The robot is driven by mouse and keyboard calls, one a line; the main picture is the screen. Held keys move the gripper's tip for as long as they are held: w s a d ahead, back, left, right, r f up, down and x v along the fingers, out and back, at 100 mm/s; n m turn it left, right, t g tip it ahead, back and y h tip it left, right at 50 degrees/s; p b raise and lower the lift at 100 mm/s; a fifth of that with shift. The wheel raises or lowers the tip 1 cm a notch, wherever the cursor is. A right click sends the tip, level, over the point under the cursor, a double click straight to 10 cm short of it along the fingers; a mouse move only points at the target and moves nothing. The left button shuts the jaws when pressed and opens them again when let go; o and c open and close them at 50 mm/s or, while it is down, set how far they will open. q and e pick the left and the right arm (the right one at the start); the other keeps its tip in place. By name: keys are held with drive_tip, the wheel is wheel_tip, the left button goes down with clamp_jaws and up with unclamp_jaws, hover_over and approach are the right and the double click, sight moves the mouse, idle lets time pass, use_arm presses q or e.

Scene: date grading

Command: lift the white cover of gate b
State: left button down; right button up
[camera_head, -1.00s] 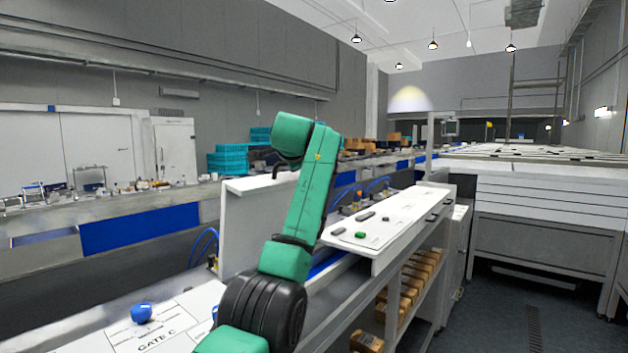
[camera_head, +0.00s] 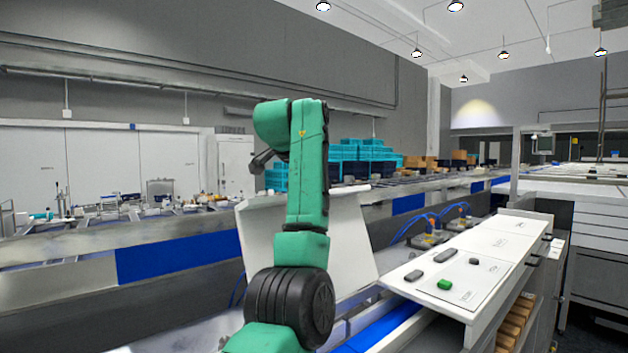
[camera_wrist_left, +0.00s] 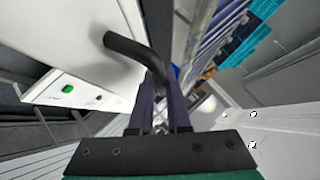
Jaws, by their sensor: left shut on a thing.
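A white cover (camera_head: 350,240) stands raised and tilted beside the conveyor in the head view, partly hidden behind my left arm. In the left wrist view a black curved handle (camera_wrist_left: 128,45) runs from a white surface (camera_wrist_left: 60,35) in between the fingers of my left gripper (camera_wrist_left: 160,108). The gripper is shut on this handle. My right gripper is not in view. I cannot read a gate b label.
A white panel (camera_head: 500,247) with a green button (camera_head: 444,285) and dark knobs lies to the right of the cover. Blue hoses (camera_head: 425,222) stand behind it. Turquoise crates (camera_head: 362,155) are stacked farther back. Boxes sit on a shelf beneath the panel.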

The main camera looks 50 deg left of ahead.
use_arm(q)
drive_tip(key=shift+d+f, duration=0.2)
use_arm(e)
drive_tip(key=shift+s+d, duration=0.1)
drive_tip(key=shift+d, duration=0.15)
use_arm(q)
drive_tip(key=c, duration=0.9)
unclamp_jaws()
drive_tip(key=shift+a, duration=0.1)
drive_tip(key=shift+s+d+r+b, duration=0.3)
drive_tip(key=b+v, duration=0.1)
drive_tip(key=v, duration=1.3)
drive_tip(key=shift+a+b, duration=0.2)
drive_tip(key=shift+b, duration=0.15)
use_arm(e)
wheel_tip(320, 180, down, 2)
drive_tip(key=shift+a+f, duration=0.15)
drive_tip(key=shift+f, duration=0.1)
use_arm(q)
drive_tip(key=shift+w, duration=0.1)
